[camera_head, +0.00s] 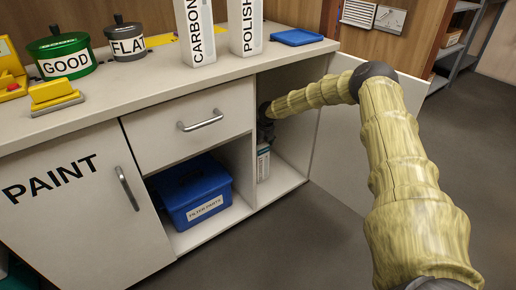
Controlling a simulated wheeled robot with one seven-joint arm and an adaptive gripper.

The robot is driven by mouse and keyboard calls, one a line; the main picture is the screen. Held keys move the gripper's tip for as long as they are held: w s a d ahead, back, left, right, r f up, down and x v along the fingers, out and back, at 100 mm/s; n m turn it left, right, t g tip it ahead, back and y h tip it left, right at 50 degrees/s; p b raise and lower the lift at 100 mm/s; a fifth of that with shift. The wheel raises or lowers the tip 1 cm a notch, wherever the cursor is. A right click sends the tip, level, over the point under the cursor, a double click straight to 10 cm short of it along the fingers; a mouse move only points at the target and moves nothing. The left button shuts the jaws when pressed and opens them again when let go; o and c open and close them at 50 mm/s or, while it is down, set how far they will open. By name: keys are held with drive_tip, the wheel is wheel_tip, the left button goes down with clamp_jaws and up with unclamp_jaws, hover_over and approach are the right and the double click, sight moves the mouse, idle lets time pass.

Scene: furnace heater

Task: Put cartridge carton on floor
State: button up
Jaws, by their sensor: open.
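A small white carton with a teal patch (263,165) stands upright inside the open right-hand compartment of the cabinet; it looks like the cartridge carton, but its label is too small to read. My arm reaches into this compartment from the right. My gripper (265,135) is dark and sits at the top of the carton, partly hidden by shadow and my wrist. It is open. I cannot tell whether the fingers are around the carton or just above it. The grey floor (300,240) is in front of the cabinet.
The open cabinet door (345,150) stands right of the compartment, behind my arm. A blue box (195,190) is in the compartment to the left. The countertop (150,80) above holds pots, tall white cartons and a blue tray (297,37). Floor in front is clear.

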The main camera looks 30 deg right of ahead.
drive_tip(key=p+v, duration=0.2)
drive_tip(key=v, duration=0.6)
drive_tip(key=shift+s+r, duration=0.1)
drive_tip(key=shift+r, duration=0.25)
